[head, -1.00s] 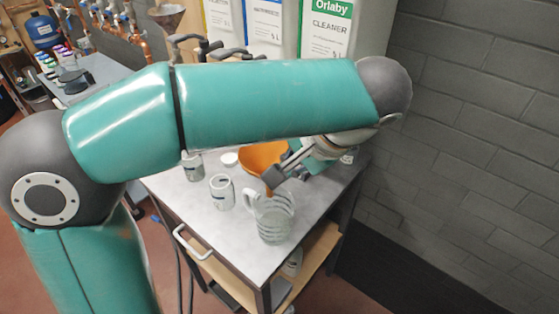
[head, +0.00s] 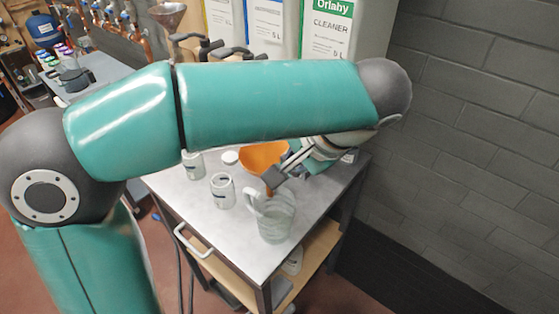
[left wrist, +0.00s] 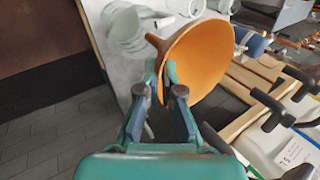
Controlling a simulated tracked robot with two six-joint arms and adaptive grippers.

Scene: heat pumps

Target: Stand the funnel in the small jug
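The orange funnel (head: 262,158) is above the small table in the head view, partly hidden by my left arm. In the left wrist view the funnel (left wrist: 203,62) has its wide mouth to the right and its narrow spout to the left. My left gripper (left wrist: 162,78) has its fingers closed around the funnel's edge near the spout; it also shows in the head view (head: 277,177). The clear ribbed jug (head: 276,222) stands upright on the table, just below and in front of the gripper. It also shows in the left wrist view (left wrist: 124,32). My right gripper is out of view.
Large white containers, one a cleaner jug (head: 328,30), stand behind. A block wall is on the right. The front tabletop is clear.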

